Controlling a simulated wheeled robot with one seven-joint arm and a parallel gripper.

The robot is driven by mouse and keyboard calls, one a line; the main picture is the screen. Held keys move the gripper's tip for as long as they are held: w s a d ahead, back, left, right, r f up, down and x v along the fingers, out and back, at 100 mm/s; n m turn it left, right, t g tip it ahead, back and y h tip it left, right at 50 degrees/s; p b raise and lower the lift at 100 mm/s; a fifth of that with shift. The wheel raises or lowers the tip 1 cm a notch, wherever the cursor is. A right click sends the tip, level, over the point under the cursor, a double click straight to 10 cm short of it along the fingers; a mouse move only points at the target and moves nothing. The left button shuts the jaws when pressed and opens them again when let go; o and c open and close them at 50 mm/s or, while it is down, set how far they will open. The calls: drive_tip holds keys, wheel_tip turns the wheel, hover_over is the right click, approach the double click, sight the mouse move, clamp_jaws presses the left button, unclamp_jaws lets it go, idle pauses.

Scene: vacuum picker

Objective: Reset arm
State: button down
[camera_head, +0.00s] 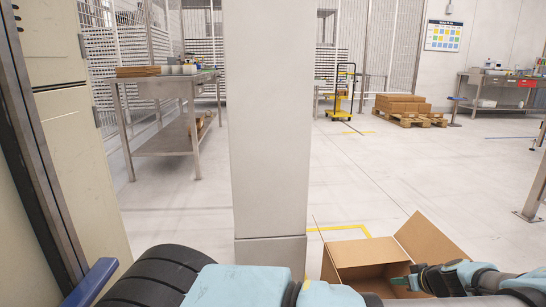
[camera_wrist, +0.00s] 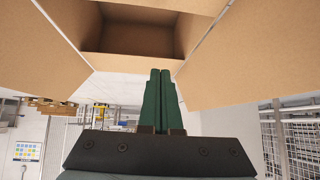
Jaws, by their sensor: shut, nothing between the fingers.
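My gripper (camera_head: 402,281) is at the lower right of the head view, at the open cardboard box (camera_head: 372,252) on the floor. In the wrist view my gripper (camera_wrist: 161,74) shows its two green fingers side by side, shut with nothing between them. The fingertips lie in front of the opening of the box (camera_wrist: 140,60), whose flaps spread to both sides. The box looks empty in the part that shows. I cannot tell whether the fingers touch the box.
A white column (camera_head: 268,120) stands in the middle of the head view. A steel table (camera_head: 170,82) with trays is at the left. A pallet (camera_head: 408,118) with cardboard and a yellow cart (camera_head: 341,92) stand farther back. The floor between is clear.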

drive_tip(key=w+a+r+g, duration=0.2)
drive_tip(key=a+r, duration=0.1)
drive_tip(key=a, duration=0.5)
drive_tip(key=w+a+r+n+g, duration=0.1)
drive_tip(key=a+r+g, duration=0.15)
drive_tip(key=a, duration=0.45)
drive_tip(key=w+a+r+g, duration=0.2)
drive_tip(key=a+r, duration=0.1)
drive_tip(key=a, duration=0.5)
drive_tip(key=s+a+r+m+h, duration=0.1)
drive_tip(key=s+a+r, duration=0.2)
drive_tip(key=a+r, duration=0.35)
drive_tip(key=s+a+r+m, duration=0.2)
drive_tip(key=s+a+r, duration=0.1)
drive_tip(key=a+r, duration=0.3)
drive_tip(key=s+a+r+m+h, duration=0.1)
drive_tip(key=s+a+r, duration=0.35)
drive_tip(key=a, duration=0.35)
wheel_tip(320, 180, down, 9)
drive_tip(key=s+b, duration=0.1)
drive_tip(key=b, duration=0.7)
wheel_tip(320, 180, up, 39)
drive_tip(key=p, duration=3.8)
drive_tip(key=shift+d+f, duration=0.15)
drive_tip(key=shift+d, duration=0.1)
